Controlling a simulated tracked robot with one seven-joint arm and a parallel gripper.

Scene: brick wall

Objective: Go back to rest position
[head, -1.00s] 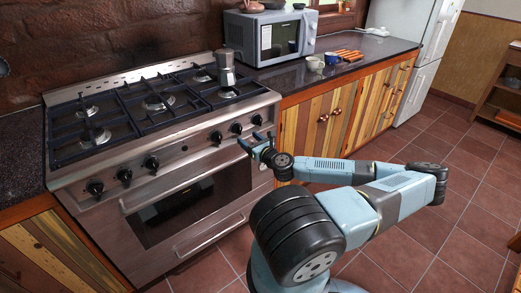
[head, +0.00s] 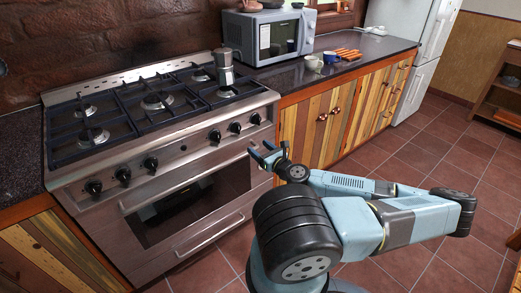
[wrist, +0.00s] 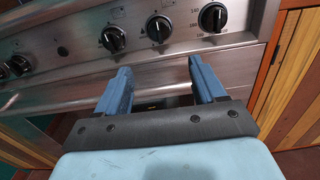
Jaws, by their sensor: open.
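My gripper (head: 264,152) is open and empty in front of the right end of the stove (head: 168,165), below its row of knobs. In the wrist view, the two blue fingers of my gripper (wrist: 160,82) are spread apart, pointing at the steel front just under the black knobs (wrist: 158,28). Nothing is between the fingers, and they look apart from the stove front. My arm is folded low, with its elbow out to the right.
A moka pot (head: 224,66) stands on the stove's back right burner area. A microwave (head: 270,36), a white cup (head: 314,64), a blue cup (head: 330,57) and orange sticks (head: 348,53) are on the counter. The tiled floor (head: 420,150) at right is clear.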

